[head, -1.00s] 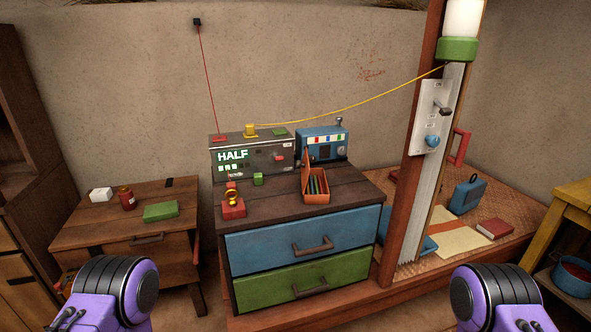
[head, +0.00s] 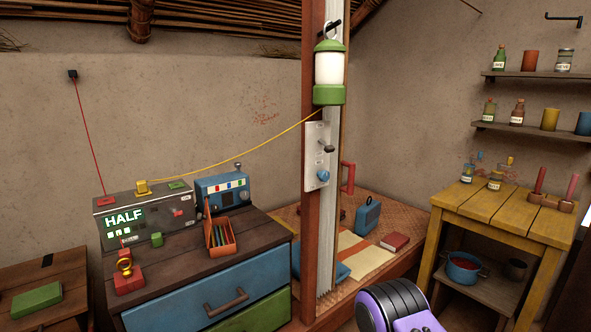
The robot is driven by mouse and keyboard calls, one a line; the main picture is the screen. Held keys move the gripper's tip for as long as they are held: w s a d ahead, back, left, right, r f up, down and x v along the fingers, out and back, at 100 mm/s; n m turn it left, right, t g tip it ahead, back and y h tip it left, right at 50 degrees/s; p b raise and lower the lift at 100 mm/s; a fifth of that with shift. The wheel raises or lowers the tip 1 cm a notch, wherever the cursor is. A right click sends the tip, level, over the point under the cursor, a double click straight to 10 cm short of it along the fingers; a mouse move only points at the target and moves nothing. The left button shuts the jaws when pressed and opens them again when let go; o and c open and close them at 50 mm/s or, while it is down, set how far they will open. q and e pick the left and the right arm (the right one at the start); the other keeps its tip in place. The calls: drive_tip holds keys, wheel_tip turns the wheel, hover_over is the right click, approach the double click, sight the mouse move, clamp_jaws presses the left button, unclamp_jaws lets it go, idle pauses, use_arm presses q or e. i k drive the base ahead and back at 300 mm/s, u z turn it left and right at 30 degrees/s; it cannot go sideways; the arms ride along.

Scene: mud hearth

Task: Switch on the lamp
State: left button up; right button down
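The lamp (head: 329,72), a white cylinder with green cap and base, hangs high on the wooden post (head: 310,230). It does not look lit. Below it a pale switch plate (head: 312,165) on the post carries a dark lever (head: 327,149) and a blue knob (head: 323,175). A yellow cable (head: 250,150) runs from the lamp area to a yellow plug (head: 142,187) on a grey box (head: 150,220) whose display reads HALF. Part of my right arm shows at the bottom, below the post; its gripper is out of view. My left gripper is out of view.
A blue radio-like box (head: 221,190) and an orange pencil box (head: 219,237) stand on the drawer chest (head: 200,305). A yellow table (head: 500,215) with jars is at right, under wall shelves (head: 530,78). Air before the post is clear.

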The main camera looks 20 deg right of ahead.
sight(329, 149)
drive_tip(key=z, duration=0.6)
drive_tip(key=k, duration=0.65)
drive_tip(key=z, duration=0.85)
drive_tip(key=i, duration=0.75)
drive_tip(key=u, duration=0.7)
drive_tip(key=i, duration=0.65)
drive_tip(key=u, duration=0.75)
